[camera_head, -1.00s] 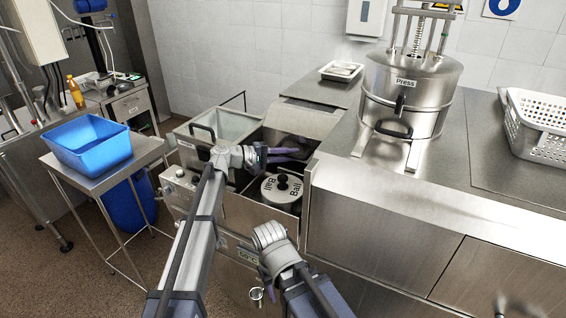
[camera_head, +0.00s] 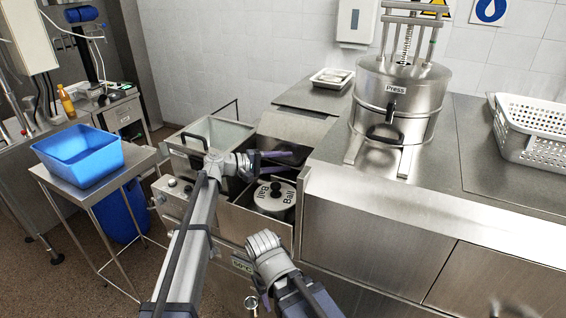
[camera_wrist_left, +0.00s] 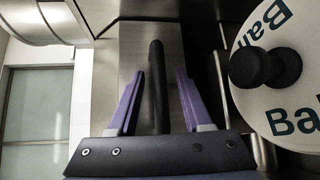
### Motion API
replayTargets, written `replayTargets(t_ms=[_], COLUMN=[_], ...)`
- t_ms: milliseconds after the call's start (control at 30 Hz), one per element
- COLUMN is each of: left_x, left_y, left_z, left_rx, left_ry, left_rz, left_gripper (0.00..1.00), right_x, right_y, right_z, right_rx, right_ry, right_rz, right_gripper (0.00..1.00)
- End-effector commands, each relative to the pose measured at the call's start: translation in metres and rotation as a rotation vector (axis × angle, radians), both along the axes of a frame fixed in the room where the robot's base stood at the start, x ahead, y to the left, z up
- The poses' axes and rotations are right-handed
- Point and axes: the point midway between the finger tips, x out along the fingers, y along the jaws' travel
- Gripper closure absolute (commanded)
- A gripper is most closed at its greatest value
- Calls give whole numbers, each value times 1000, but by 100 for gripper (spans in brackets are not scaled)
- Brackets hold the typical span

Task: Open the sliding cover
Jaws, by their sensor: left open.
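The sliding cover (camera_head: 296,126) appears to be the steel plate at the back of the open well, beyond my left gripper. In the left wrist view the plate (camera_wrist_left: 132,60) carries a black bar handle (camera_wrist_left: 158,88). My left gripper (camera_head: 287,157) is open, its purple fingers (camera_wrist_left: 158,98) on either side of the handle with gaps showing.
A round "Ball" lid (camera_head: 275,197) with a black knob sits in the well beside my left gripper. A glass-topped compartment (camera_head: 222,133) is left. The press (camera_head: 400,105) and white perforated basket (camera_head: 535,130) stand right. A blue bin (camera_head: 80,158) is far left.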

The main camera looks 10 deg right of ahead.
Motion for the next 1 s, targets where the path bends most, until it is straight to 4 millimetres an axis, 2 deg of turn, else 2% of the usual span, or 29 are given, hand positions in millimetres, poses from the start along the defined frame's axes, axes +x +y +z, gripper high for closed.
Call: replayTargets(t_ms=[500, 700, 1000], left_x=[-10, -11, -12], left_y=[68, 76, 75], left_z=[11, 11, 11], left_rx=[0, 0, 0], left_ry=[0, 0, 0], left_rz=[1, 1, 2], left_gripper=[50, 50, 50], right_x=[0, 0, 0], right_y=[0, 0, 0], right_z=[11, 11, 11], right_rx=[0, 0, 0], right_ry=[0, 0, 0], right_rz=[0, 0, 0], right_gripper=[50, 50, 50])
